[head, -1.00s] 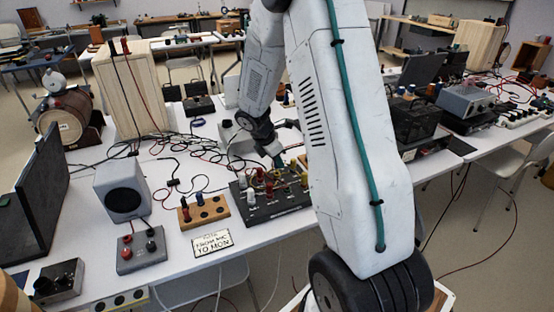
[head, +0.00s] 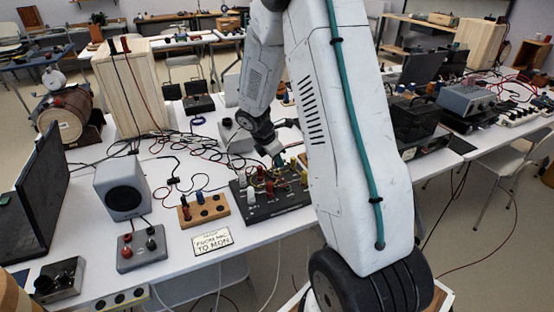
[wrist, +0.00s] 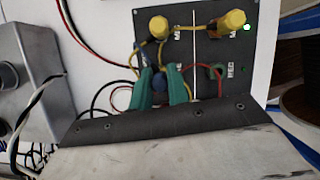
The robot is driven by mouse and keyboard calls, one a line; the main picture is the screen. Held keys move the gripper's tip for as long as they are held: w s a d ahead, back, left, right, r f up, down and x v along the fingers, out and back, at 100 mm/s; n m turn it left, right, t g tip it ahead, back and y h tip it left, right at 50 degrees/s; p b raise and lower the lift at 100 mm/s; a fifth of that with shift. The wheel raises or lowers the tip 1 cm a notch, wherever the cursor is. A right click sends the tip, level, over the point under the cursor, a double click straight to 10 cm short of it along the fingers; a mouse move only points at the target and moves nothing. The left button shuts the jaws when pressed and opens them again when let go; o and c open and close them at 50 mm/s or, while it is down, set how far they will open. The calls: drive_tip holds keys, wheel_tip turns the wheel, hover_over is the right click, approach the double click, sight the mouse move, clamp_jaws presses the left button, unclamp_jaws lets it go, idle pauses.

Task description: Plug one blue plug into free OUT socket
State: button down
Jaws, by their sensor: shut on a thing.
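A dark panel (head: 290,207) with sockets and several coloured plugs lies on the white table. My gripper (wrist: 161,86) has green fingers shut on a blue plug (wrist: 159,82) over this panel, below a yellow plug (wrist: 159,27). I cannot tell whether the blue plug is seated in a socket or just above one. A second yellow plug (wrist: 232,22) and a green-ringed position (wrist: 217,73) marked REC are to the right. The label beside the held plug is mostly hidden by the fingers. In the head view, my arm hides part of the panel.
A wooden block (head: 215,208) with plugs and dark holes stands left of the panel. A sign (head: 212,241) reading FROM MIC TO MON lies in front. A speaker (head: 121,188) and a grey box (head: 140,250) are further left. Loose cables cross the table behind.

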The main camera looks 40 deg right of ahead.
drive_tip(key=shift+f, duration=0.85)
idle(0.3)
drive_tip(key=c, duration=1.3)
unclamp_jaws()
drive_tip(key=shift+r, duration=3.8)
